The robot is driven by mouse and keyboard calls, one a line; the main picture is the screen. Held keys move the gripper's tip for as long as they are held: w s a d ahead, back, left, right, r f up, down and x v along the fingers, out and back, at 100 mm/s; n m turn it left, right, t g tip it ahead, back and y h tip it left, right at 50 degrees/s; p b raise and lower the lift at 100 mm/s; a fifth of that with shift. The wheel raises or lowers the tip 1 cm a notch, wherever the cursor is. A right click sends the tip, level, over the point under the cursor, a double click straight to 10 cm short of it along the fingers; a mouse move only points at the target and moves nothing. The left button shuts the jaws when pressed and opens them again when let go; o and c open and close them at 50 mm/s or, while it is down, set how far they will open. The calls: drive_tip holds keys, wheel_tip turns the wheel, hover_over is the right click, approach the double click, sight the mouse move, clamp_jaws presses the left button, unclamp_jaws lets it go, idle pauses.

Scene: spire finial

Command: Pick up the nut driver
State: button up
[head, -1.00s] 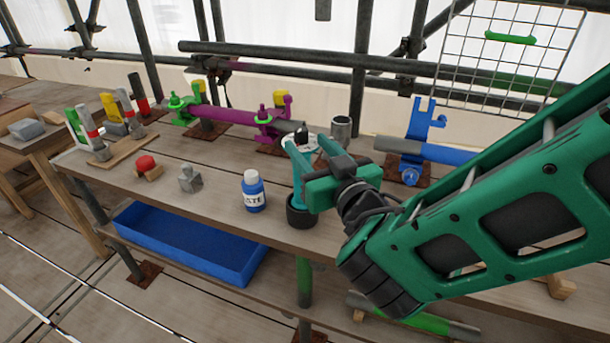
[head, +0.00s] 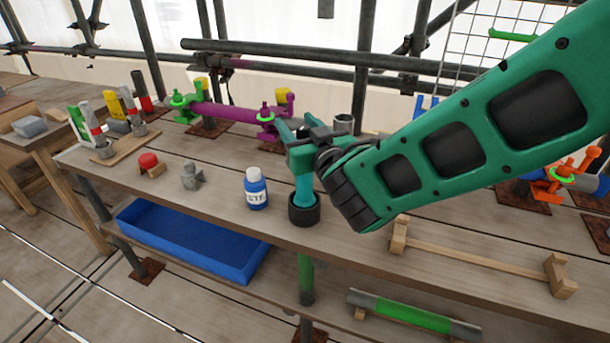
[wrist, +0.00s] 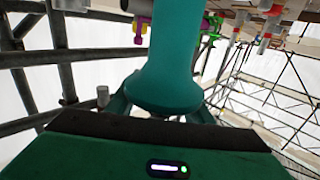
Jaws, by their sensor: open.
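The nut driver, as far as I can tell, is the teal handle (head: 303,188) standing upright in a black round cup (head: 304,211) on the bench in the head view. Its lower part is hidden in the cup. In the wrist view, the teal handle (wrist: 166,65) fills the middle, with its flared end close to the camera. My gripper (head: 299,143) is at the top of the handle, above the cup. Its jaws are open, with a finger showing on each side of the handle in the wrist view. I cannot tell whether they touch it.
A blue-and-white bottle (head: 256,190) stands just left of the cup. A grey metal can (head: 343,124) is behind my gripper. A purple tube clamp assembly (head: 232,111) lies at the back. A wooden rack (head: 470,256) is at the right. The bench front between is clear.

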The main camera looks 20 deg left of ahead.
clamp_jaws()
idle(1.4)
